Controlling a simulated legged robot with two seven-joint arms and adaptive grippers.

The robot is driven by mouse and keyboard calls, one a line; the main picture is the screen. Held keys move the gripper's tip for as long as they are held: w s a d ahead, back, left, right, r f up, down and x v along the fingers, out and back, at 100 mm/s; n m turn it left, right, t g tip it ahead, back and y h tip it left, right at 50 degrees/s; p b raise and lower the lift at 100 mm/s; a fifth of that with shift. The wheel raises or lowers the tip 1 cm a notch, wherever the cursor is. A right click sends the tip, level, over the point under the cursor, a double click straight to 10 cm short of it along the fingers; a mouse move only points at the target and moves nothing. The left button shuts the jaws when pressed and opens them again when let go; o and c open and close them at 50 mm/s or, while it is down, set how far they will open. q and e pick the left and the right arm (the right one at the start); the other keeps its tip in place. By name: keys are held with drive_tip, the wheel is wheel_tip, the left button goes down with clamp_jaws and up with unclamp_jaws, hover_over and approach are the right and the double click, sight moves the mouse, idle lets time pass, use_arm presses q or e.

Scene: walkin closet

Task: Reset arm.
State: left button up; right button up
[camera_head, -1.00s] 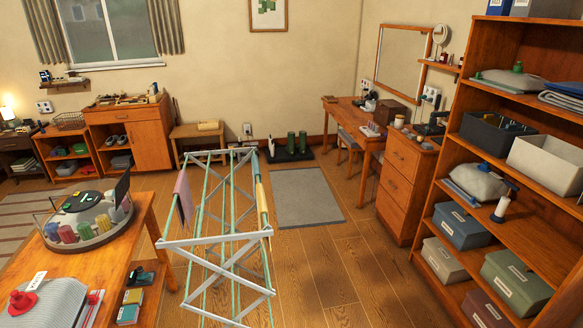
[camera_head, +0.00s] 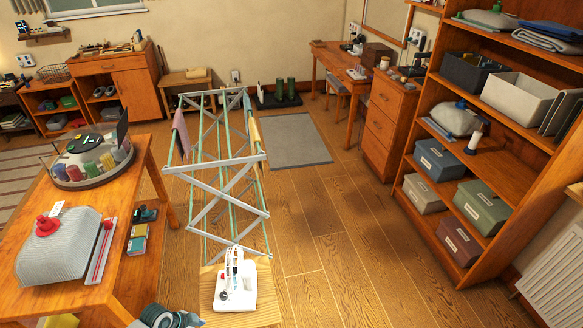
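The task names no object. The nearest things are a wooden table (camera_head: 60,300) at the left, a folding drying rack (camera_head: 215,165) in the middle, and a small wooden stand (camera_head: 262,312) at the bottom centre with a white holder (camera_head: 236,292) on it.
The table bears a round tray (camera_head: 92,183) of coloured spools and a folded grey cloth (camera_head: 60,250). A tall shelf (camera_head: 412,160) with boxes stands at the right. A drawer cabinet (camera_head: 388,130) and a grey mat (camera_head: 290,140) lie beyond. The wooden floor (camera_head: 350,255) between rack and shelf is clear.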

use_arm(q)
drive_tip(key=s+d+f+n+t+y, duration=0.1)
drive_tip(key=s+d+f+n, duration=0.2)
drive_tip(key=f, duration=0.5)
drive_tip(key=s+d+f+n, duration=0.1)
drive_tip(key=s+f+n, duration=0.25)
drive_tip(key=f, duration=0.35)
drive_tip(key=s+d+f+n+y, duration=0.1)
drive_tip(key=s+d+f+n, duration=0.1)
drive_tip(key=s+f, duration=0.3)
drive_tip(key=s+d+f+n+g+y, duration=0.1)
drive_tip(key=s+f, duration=0.5)
drive_tip(key=s, duration=0.7)
drive_tip(key=shift+s+d+f+n+g+y+p, duration=0.2)
drive_tip(key=shift+s+d+n+g+y+p, duration=0.15)
drive_tip(key=shift+s+y+p, duration=0.1)
use_arm(e)
drive_tip(key=shift+s+d+f, duration=0.2)
drive_tip(key=shift+s+f, duration=0.75)
drive_tip(key=shift+f, duration=0.1)
use_arm(q)
drive_tip(key=shift+w, duration=0.1)
use_arm(e)
drive_tip(key=shift+w+a, duration=0.1)
